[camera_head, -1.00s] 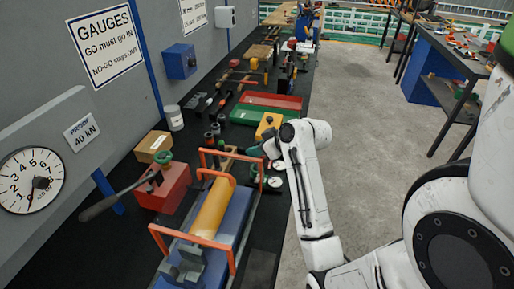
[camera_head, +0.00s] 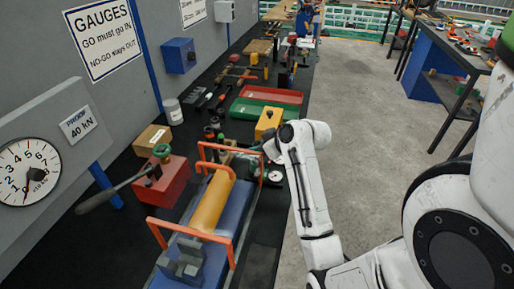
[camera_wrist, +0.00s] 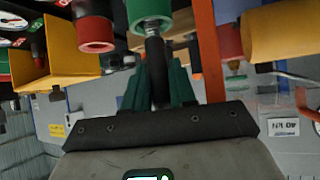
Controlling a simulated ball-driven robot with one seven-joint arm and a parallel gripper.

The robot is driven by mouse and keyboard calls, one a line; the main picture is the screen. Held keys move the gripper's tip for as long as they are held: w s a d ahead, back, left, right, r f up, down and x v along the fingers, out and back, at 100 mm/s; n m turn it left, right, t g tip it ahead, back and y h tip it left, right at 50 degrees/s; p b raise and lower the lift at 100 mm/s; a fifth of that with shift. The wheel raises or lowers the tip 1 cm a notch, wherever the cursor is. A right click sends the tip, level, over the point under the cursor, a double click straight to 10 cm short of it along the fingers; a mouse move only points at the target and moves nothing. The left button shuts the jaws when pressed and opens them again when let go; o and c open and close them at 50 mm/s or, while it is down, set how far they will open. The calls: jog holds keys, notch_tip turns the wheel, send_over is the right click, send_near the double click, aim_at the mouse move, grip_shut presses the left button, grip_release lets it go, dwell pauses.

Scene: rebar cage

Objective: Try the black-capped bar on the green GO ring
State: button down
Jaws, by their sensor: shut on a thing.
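In the wrist view my gripper (camera_wrist: 158,88) has its green fingers shut on a dark bar (camera_wrist: 156,62). The bar stretches away from the fingers toward a green ring (camera_wrist: 148,8). The bar's far end meets or overlaps the ring's near face; I cannot tell whether it is inside the ring. A black cap cannot be made out for certain. A red ring (camera_wrist: 95,33) is left of the green one, apart from the bar. In the head view my gripper is small and mostly hidden by my arm, near the orange frame.
In the head view an orange-handled frame (camera_head: 157,233) with a yellow cylinder (camera_head: 208,205) stands close by. A red block with a lever (camera_head: 160,185), a yellow box (camera_head: 268,122) and green and red trays (camera_head: 265,110) are around. In the wrist view an orange post (camera_wrist: 208,50) is right of the bar.

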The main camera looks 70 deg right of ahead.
jog(key=shift+f, duration=0.15)
jog(key=c, duration=0.8)
grip_release()
jog(key=shift+c, duration=0.2)
jog(key=shift+s, duration=0.1)
jog(key=b+v, duration=0.1)
jog(key=v, duration=0.9)
jog(key=shift+s+r, duration=0.2)
jog(key=shift+r, duration=0.1)
jog(key=shift+s+f, duration=0.1)
